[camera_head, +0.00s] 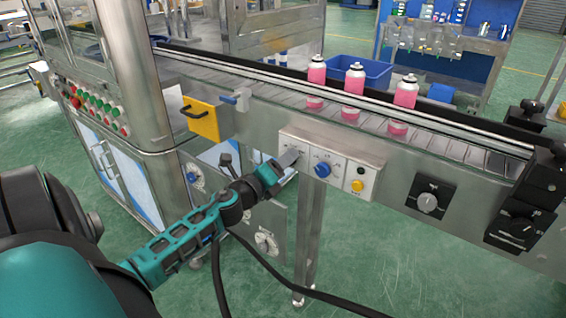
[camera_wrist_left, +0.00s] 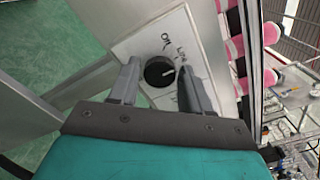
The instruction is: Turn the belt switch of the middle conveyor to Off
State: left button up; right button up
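The control box (camera_head: 374,165) is a pale panel on the front of the conveyor, with a blue knob (camera_head: 322,169) and a yellow knob (camera_head: 357,185). My left gripper (camera_head: 292,157) is at the box's left end and covers part of it. In the left wrist view, a round black knob (camera_wrist_left: 158,72) with a white pointer mark sits on a labelled plate. "ON" reads beside it; other lettering is partly covered. The left gripper (camera_wrist_left: 156,75) is open, its fingers apart on either side of the knob; contact cannot be told. My right gripper is out of view.
Pink cans (camera_head: 354,78) stand on the conveyor belt (camera_head: 270,97) behind the box. A yellow plate with a black handle (camera_head: 201,120) is left of the gripper. Black dial boxes (camera_head: 430,198) are farther right. Green floor (camera_head: 365,270) is clear below.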

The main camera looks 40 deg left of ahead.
pick_arm(q)
jog(key=c, duration=0.7)
jog(key=shift+n, duration=0.3)
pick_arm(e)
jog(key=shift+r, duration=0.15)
pick_arm(q)
jog(key=n+p, duration=0.4)
jog(key=n, duration=0.5)
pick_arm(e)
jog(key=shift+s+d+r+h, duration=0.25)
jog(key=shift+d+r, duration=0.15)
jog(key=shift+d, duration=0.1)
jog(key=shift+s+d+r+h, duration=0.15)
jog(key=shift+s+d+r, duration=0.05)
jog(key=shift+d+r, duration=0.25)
pick_arm(q)
jog(key=shift+f+n, duration=0.1)
jog(key=shift+n, duration=0.2)
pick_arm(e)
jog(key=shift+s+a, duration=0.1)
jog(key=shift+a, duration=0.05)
pick_arm(q)
jog(key=o, duration=1)
